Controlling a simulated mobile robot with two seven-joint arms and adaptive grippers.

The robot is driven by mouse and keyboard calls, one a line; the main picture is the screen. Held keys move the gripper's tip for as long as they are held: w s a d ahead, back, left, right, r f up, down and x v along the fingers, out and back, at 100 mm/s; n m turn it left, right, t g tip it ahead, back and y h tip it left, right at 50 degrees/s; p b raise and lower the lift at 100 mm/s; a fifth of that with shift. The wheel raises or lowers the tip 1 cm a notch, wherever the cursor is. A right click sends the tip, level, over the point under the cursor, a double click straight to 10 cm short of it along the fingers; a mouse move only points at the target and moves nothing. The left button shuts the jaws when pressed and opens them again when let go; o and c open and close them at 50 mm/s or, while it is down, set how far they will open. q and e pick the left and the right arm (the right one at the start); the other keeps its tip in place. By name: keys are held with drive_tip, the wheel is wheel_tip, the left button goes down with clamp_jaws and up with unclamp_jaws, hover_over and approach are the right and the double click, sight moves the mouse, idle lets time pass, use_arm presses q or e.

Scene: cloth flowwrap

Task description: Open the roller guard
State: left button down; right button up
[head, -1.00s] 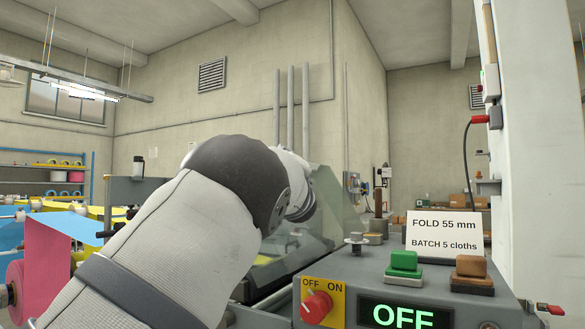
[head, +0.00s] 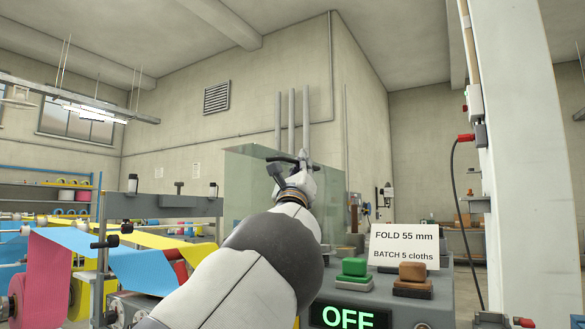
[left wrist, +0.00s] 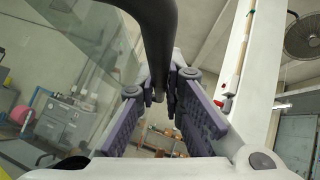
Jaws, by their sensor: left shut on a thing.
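The roller guard (head: 247,182) is a clear, greenish panel standing raised and roughly upright in the middle of the head view. Its dark handle bar (head: 282,158) is at the upper right of the panel. My left gripper (head: 297,166) is shut on this handle, with my arm reaching up from below. In the left wrist view the thick black handle (left wrist: 157,40) runs down between the purple-grey fingers (left wrist: 160,98), and the clear guard panel (left wrist: 75,50) is on the left. My arm hides the guard's lower right part. My right gripper is not in view.
A grey control box on the right carries a green button (head: 354,268), a brown button (head: 412,272), a lit OFF display (head: 347,318) and a FOLD 55 mm card (head: 404,246). A white column (head: 515,150) stands at right. Pink, blue and yellow cloth webs run over rollers at left.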

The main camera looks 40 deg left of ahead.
use_arm(q)
drive_tip(key=shift+w+d+m+t+h, duration=0.15)
drive_tip(key=shift+d+m+t+h, duration=0.25)
drive_tip(key=shift+d+m+h, duration=0.35)
drive_tip(key=shift+d, duration=0.1)
drive_tip(key=c, duration=2)
unclamp_jaws()
drive_tip(key=shift+o, duration=0.2)
drive_tip(key=shift+f, duration=0.15)
drive_tip(key=v, duration=1.1)
drive_tip(key=shift+d+f, duration=0.25)
drive_tip(key=shift+f, duration=0.05)
drive_tip(key=shift+f, duration=0.1)
